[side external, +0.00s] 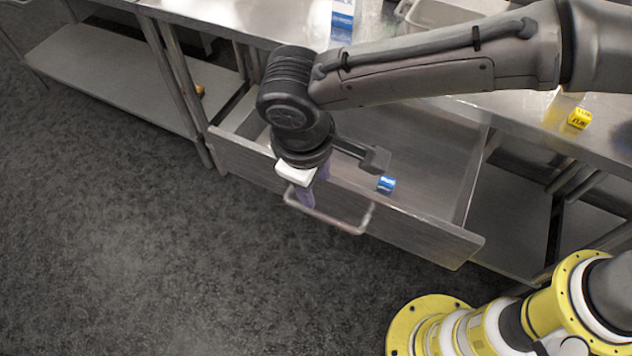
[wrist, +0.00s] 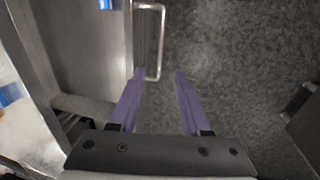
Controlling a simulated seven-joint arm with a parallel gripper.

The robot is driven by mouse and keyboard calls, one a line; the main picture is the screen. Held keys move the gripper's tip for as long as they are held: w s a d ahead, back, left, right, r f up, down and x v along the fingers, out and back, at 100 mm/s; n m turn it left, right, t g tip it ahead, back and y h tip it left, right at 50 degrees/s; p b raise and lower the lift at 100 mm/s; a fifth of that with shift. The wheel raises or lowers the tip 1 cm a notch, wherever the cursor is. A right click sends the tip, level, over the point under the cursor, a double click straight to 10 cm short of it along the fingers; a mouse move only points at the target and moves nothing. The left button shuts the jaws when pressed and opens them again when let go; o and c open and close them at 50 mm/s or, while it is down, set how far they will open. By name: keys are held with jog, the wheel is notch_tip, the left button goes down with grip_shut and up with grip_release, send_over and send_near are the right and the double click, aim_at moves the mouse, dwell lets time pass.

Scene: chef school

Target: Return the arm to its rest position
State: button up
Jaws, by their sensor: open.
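My gripper (wrist: 156,78) has two purple fingers spread apart with nothing between them. In the side external view my gripper (side external: 308,190) points down at the front of an open drawer, close to its handle. The metal drawer (side external: 420,150) is pulled out from under the steel counter. Its bar handle (side external: 335,220) shows in the wrist view (wrist: 161,45) just past the fingertips, beside the left finger. I cannot tell whether they touch. My arm reaches in from the right above the counter.
A small blue can (side external: 386,184) lies in the drawer. A yellow box (side external: 579,118) and a blue and white carton (side external: 343,18) stand on the counter (side external: 525,110). A metal pan (side external: 440,14) is at the back. The dark floor (side external: 120,230) in front of the drawer is clear.

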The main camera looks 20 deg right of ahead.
dwell(0.3)
jog(key=w+d+r+m+t+y, duration=0.1)
jog(key=w+d+r+m, duration=0.2)
jog(key=w+d+r, duration=0.55)
jog(key=s+d+r+m+t, duration=0.1)
jog(key=d+r+m, duration=0.1)
jog(key=d+r, duration=0.45)
jog(key=s+d+r+m, duration=0.1)
jog(key=s+d+r, duration=0.15)
jog(key=d, duration=0.75)
jog(key=s+d+r+m+t, duration=0.2)
jog(key=s+d+m, duration=0.1)
jog(key=s+d, duration=0.9)
jog(key=s+d+f, duration=0.2)
jog(key=s+f, duration=0.5)
jog(key=shift+s+d+f+y, duration=0.15)
jog(key=shift+d+f+y, duration=0.15)
jog(key=shift+d+f, duration=0.1)
